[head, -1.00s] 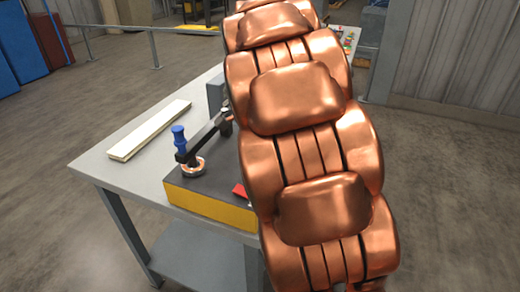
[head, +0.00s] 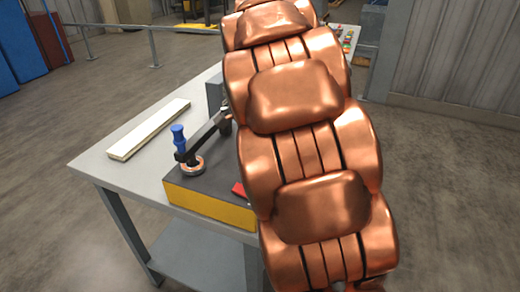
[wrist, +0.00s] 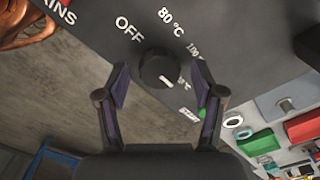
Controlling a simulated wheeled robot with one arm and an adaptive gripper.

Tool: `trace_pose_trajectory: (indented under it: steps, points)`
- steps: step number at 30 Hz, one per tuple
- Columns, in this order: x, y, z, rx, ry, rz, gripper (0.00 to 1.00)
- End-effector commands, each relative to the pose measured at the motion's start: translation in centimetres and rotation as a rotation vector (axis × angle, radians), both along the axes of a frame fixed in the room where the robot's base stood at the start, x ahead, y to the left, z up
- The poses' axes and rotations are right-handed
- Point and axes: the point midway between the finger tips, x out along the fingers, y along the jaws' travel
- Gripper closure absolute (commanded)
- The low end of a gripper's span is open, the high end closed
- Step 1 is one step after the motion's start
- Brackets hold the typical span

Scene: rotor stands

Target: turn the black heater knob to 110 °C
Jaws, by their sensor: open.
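The black heater knob (wrist: 157,68) sits on a dark grey panel (wrist: 100,45) in the wrist view. White labels around it read OFF at upper left, 80 °C above and 100 at upper right. A partly covered °C label is at its right. The knob's white mark points to the lower right, a little below that label. My gripper (wrist: 160,66) is open, with one finger left and one right of the knob. I see gaps on both sides in the picture; depth is unclear. In the head view my copper arm hides knob and gripper.
A green button (wrist: 202,104) is by my right finger. Red and green parts (wrist: 258,143) lie at the right. In the head view, a blue-handled lever (head: 179,137) stands on a yellow-sided block (head: 210,204) on the grey table (head: 115,178), beside a pale bar (head: 150,128).

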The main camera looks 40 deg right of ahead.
Motion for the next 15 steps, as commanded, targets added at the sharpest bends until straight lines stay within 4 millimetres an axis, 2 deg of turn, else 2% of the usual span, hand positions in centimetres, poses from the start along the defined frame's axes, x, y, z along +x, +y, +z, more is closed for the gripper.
trace_pose_trajectory:
  steps: [8, 15]
  points:
    - [0.0, 0.0, 1.3, 0.001, 0.001, 0.0, 0.32]
    - [0.1, -0.1, 4.7, -0.001, -0.003, 0.001, 0.32]
